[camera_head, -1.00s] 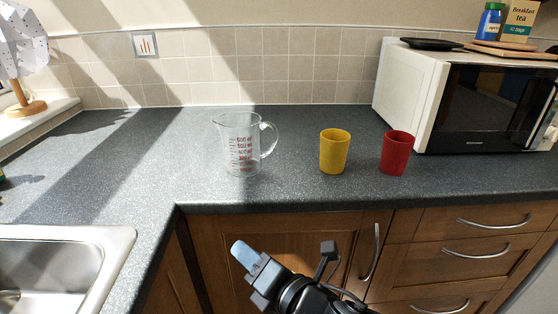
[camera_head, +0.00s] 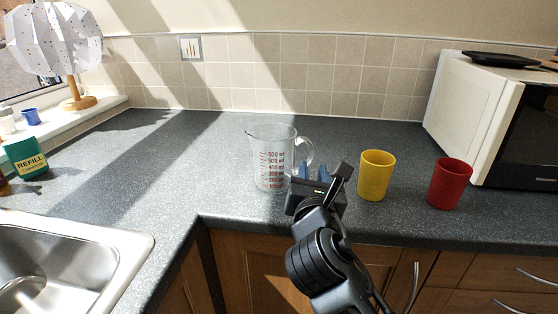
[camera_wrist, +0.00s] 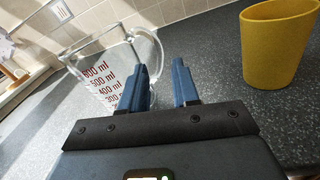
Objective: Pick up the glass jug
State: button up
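The glass jug (camera_head: 268,160) is clear with red volume marks and stands upright on the counter (camera_head: 215,150), its handle to the right. It also shows in the wrist view (camera_wrist: 100,72), at the left, beyond my fingers. My gripper (camera_head: 316,172) is at the counter's front edge, just right of the jug. In the wrist view (camera_wrist: 160,84) its two blue fingers are apart with nothing between them; the left finger overlaps the jug's right side in the picture. I cannot tell whether it touches the jug.
A yellow cup (camera_head: 376,176) stands close to the right of my gripper, and a red cup (camera_head: 450,184) stands further right. A microwave (camera_head: 470,105) is at the right. A sink (camera_head: 80,262) is at the front left. The counter behind the jug is clear.

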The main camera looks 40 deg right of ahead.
aim_at(309, 158)
jog(key=shift+x, duration=2.7)
jog(key=shift+w+a+f, duration=0.15)
jog(key=shift+a, duration=0.05)
grip_shut()
